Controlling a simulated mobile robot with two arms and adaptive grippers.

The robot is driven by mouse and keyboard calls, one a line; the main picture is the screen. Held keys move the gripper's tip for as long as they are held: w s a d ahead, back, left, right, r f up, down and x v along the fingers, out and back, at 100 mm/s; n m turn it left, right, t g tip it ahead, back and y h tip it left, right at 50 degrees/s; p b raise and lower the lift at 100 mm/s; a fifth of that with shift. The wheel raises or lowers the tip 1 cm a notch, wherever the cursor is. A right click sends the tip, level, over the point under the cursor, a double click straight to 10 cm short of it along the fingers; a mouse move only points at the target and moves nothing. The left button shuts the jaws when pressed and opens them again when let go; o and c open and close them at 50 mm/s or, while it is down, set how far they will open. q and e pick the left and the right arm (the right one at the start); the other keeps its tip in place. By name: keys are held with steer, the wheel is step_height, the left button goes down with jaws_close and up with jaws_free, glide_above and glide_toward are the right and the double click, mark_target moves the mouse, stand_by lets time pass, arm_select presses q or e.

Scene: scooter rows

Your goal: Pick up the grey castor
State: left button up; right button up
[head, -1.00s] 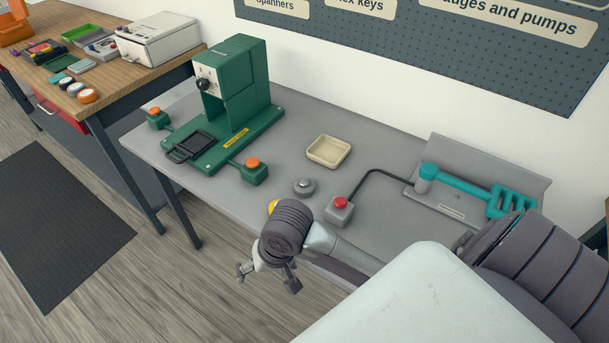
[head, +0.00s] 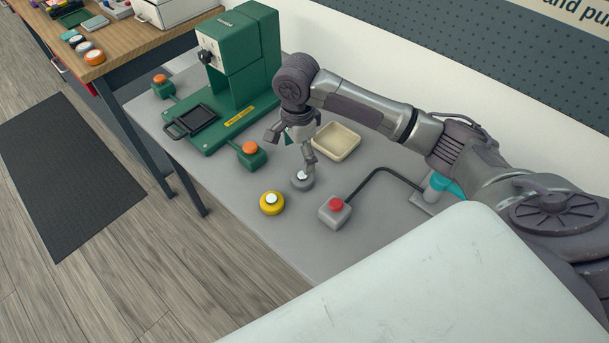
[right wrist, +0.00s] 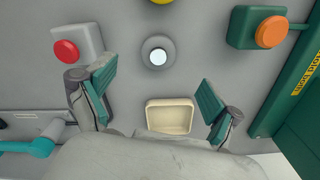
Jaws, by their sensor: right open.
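The grey castor (head: 301,181) stands on the grey bench, a round grey piece with a pale top. In the right wrist view the castor (right wrist: 158,54) lies above the gap between the fingers, towards the top of the picture. My right gripper (head: 291,149) is open and empty above the bench; in the head view one finger partly overlaps the castor. Its two teal-padded fingers (right wrist: 152,92) are spread wide in the right wrist view. Whether a finger touches the castor cannot be told. My left gripper is not in view.
A yellow castor (head: 271,204) stands in front of the grey one. A cream tray (head: 336,143) lies behind. A red-button box (head: 336,211) is to the right, a green press (head: 240,75) with an orange-button box (head: 249,155) to the left.

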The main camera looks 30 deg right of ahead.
mark_target(303, 174)
step_height(303, 174, down, 3)
steer(key=shift+d+f, duration=0.1)
steer(key=shift+f, duration=0.05)
steer(key=shift+w+d+f, duration=0.1)
steer(key=shift+d+f, duration=0.15)
steer(key=shift+f, duration=0.7)
steer(key=f, duration=0.3)
steer(key=shift+d+f+p, duration=0.3)
steer(key=shift+p, duration=0.05)
steer(key=shift+f, duration=0.55)
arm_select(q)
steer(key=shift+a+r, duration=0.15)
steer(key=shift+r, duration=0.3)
arm_select(e)
steer(key=shift+c, duration=1.1)
steer(key=c, duration=1.1)
